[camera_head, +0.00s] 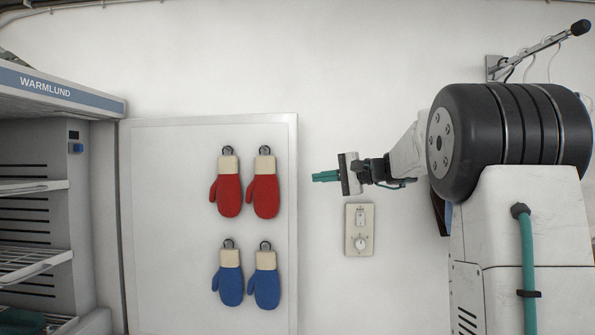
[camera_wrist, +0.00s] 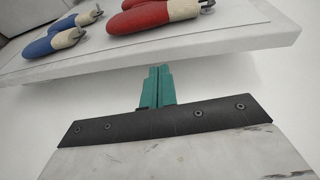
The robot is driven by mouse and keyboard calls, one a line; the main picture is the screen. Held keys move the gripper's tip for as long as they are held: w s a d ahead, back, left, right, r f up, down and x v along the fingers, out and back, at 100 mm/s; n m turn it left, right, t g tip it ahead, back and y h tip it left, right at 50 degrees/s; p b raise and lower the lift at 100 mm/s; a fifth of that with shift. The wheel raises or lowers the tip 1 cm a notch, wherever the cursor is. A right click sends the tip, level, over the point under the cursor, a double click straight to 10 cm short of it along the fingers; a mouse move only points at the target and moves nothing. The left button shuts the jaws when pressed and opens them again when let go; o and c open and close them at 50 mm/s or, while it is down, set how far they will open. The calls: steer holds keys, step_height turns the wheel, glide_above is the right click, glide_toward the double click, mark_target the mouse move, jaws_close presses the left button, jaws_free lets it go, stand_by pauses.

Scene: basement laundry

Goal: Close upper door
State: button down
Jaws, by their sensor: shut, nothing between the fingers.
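The upper door (camera_head: 140,220) is a white panel standing wide open to the right of the WARMLUND cabinet (camera_head: 75,90). Red mittens (camera_head: 229,190) and blue mittens (camera_head: 231,285) hang on hooks on its inner face. My gripper (camera_head: 316,177), with green fingers, is shut and empty just right of the door's free edge, with a gap between them in the head view. In the wrist view, the closed fingers (camera_wrist: 158,70) point at the underside of the door's edge (camera_wrist: 230,50). I cannot tell whether they touch it.
The cabinet's open interior shows wire shelves (camera_head: 35,262) at the left. A wall switch plate (camera_head: 360,229) with a dial sits below my gripper. A metal rail (camera_head: 535,52) with hangers sticks out at the upper right. The wall is otherwise bare here.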

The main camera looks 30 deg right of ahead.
steer(key=m+t, duration=0.1)
steer(key=t, duration=0.1)
glide_toward(306, 169)
steer(key=s+a, duration=0.2)
steer(key=s, duration=0.1)
steer(key=x, duration=1)
steer(key=shift+w+d+r, duration=0.1)
steer(key=shift+w, duration=0.15)
steer(key=shift+s+a+r, duration=0.15)
steer(key=shift+s+a, duration=0.6)
steer(key=shift+s, duration=0.3)
steer(key=shift+s+a, duration=0.5)
steer(key=shift+s, duration=0.1)
